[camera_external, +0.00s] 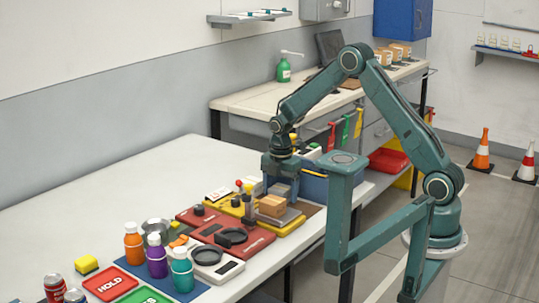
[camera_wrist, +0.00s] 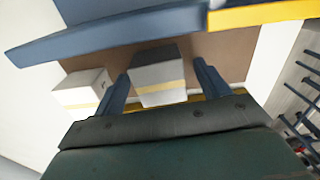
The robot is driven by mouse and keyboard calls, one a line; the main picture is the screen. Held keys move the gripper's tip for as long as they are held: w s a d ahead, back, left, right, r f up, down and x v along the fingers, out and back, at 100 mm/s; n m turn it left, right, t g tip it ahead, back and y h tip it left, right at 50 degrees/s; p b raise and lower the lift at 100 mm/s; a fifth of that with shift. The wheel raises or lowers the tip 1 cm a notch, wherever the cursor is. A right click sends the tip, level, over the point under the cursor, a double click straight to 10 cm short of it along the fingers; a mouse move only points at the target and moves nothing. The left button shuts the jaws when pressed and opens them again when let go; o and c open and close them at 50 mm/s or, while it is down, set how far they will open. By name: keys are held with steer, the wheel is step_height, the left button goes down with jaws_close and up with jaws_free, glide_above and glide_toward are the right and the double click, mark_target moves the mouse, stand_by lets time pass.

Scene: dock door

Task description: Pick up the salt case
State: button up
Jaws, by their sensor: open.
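My gripper (camera_external: 281,177) points down at the far end of the long white table. In the wrist view my gripper (camera_wrist: 161,70) is open, with one finger on each side of a grey case (camera_wrist: 157,76) with a pale yellow band. A white box (camera_wrist: 82,90) with a yellow band stands left of the fingers. No label is readable, so I cannot tell for sure which is the salt case. The lower part of the grey case is partly hidden by my gripper.
A blue bin (camera_external: 314,184) stands close behind my gripper; a blue edge (camera_wrist: 100,32) crosses the wrist view. A cardboard box (camera_external: 271,206) sits just in front. Bottles (camera_external: 157,256), a red board (camera_external: 232,238) and signs crowd the near table.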

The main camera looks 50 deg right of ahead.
mark_target(281, 188)
stand_by(0.3)
steer(key=c, duration=1.1)
steer(key=shift+c, duration=0.2)
steer(key=shift+r, duration=0.2)
step_height(281, 188, up, 20)
steer(key=shift+f, duration=0.15)
